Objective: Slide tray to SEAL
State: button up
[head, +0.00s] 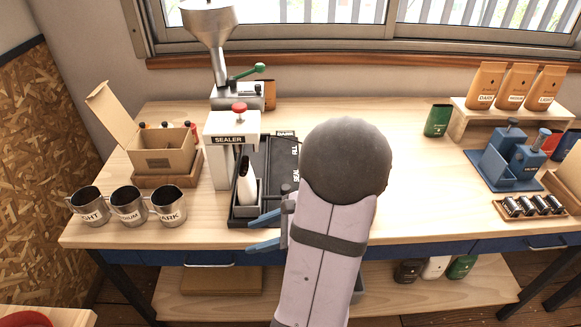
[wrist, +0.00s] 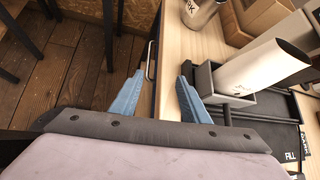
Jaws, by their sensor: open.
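A small grey tray (head: 240,210) holds an upright white bag (head: 247,184). It sits at the front left of a black track board (head: 277,160), just right of the white sealer (head: 219,165). A SEAL label (head: 296,173) and a FILL label (head: 295,151) are on the board's right side. The tray (wrist: 207,82) and bag (wrist: 262,67) also show in the wrist view. My gripper (head: 264,232) has blue fingers, open and empty, at the table's front edge. In the wrist view my gripper (wrist: 158,92) is left of the tray, apart from it. My arm hides the board's right part.
Three steel cups (head: 128,205) stand at the left front, before an open cardboard box (head: 160,150). A funnelled machine (head: 210,40) stands behind the sealer. Bags on a wooden riser (head: 470,118) and a blue tamper stand (head: 505,160) are at the right. The table's middle right is clear.

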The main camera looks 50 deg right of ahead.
jog(key=d+r+m+t, duration=0.1)
jog(key=d, duration=0.1)
jog(key=d+r+m+t+h+p, duration=0.1)
jog(key=d+m, duration=0.1)
jog(key=d, duration=0.1)
jog(key=s+d+r+m+h+p, duration=0.1)
jog(key=d+r+m, duration=0.1)
jog(key=d, duration=0.1)
jog(key=shift+s+d+t, duration=0.1)
jog(key=shift+t, duration=0.3)
jog(key=s+d+r+m+t+h, duration=0.1)
jog(key=s+d+m+t+h, duration=0.15)
jog(key=d+m, duration=0.35)
jog(key=shift+n+g+h, duration=0.25)
jog(key=shift+n+h, duration=0.1)
jog(key=shift+n, duration=0.35)
jog(key=shift+d+p+x, duration=0.2)
jog(key=shift+p+x, duration=0.45)
jog(key=shift+x, duration=1.15)
jog(key=shift+d+p+x, duration=0.2)
jog(key=shift+p+x, duration=0.4)
jog(key=shift+x, duration=1.25)
grip_shut()
jog(key=shift+w, duration=0.1)
